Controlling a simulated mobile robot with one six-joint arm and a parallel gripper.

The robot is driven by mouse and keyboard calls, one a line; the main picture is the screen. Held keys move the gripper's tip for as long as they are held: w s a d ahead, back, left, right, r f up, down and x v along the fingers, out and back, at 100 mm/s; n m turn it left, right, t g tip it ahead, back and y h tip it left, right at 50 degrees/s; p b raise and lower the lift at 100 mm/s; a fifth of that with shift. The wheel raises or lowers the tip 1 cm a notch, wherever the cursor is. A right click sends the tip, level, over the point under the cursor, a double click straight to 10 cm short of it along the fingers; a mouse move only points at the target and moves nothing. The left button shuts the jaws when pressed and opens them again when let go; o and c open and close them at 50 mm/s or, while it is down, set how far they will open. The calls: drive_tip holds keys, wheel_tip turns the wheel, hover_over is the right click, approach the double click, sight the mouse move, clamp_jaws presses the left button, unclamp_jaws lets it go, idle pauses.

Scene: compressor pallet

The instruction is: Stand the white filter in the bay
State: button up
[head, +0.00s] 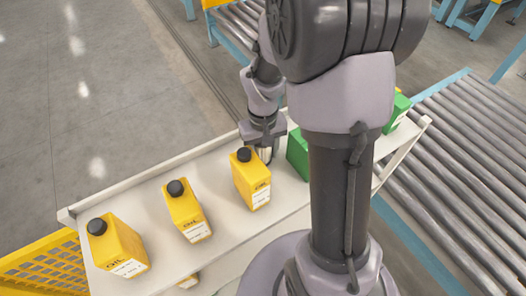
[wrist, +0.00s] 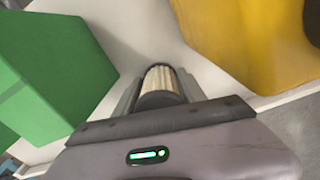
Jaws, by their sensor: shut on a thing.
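The white filter (wrist: 160,79) is a small cylinder with cream pleats and a dark end, seen in the wrist view. My gripper (wrist: 159,90) is shut on it, with a finger on each side. In the head view my gripper (head: 263,145) points down over the light shelf, between a yellow oil can (head: 252,182) and a green box (head: 298,154). The filter (head: 266,154) shows only partly there, behind the can. I cannot tell whether it touches the shelf. I cannot make out a marked bay.
More yellow oil cans (head: 186,210) (head: 117,247) stand along the light shelf (head: 222,222) to the left. Another green box (head: 398,112) is behind my arm. A roller conveyor (head: 470,150) lies to the right. Bare shelf shows between the cans.

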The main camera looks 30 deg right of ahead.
drive_tip(key=o, duration=1.4)
drive_tip(key=shift+f, duration=0.1)
